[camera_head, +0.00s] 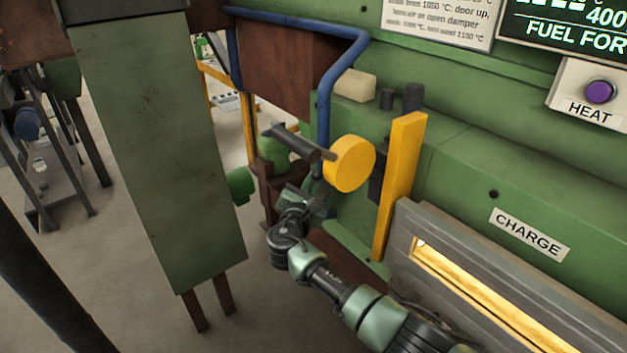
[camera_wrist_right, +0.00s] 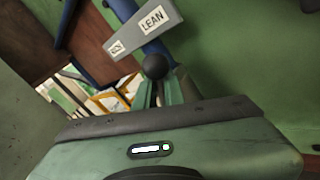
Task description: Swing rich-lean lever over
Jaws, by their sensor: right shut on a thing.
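In the right wrist view, the lever's black ball knob (camera_wrist_right: 155,66) sits between the fingers of my right gripper (camera_wrist_right: 157,92). The gripper is shut on it. A grey plate (camera_wrist_right: 145,28) with a LEAN label is just beyond the knob. A second small label near the plate's left end is too small to read. In the head view, my right gripper (camera_head: 312,193) is below and left of a yellow disc (camera_head: 350,163). It hides the knob there. My left gripper is not in view.
A blue pipe (camera_head: 326,85) runs down by the green furnace wall. A yellow upright bar (camera_head: 402,180) and the glowing CHARGE opening (camera_head: 490,290) are to the right. A tall green box-like body (camera_head: 160,150) stands to the left. Open floor shows at lower left.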

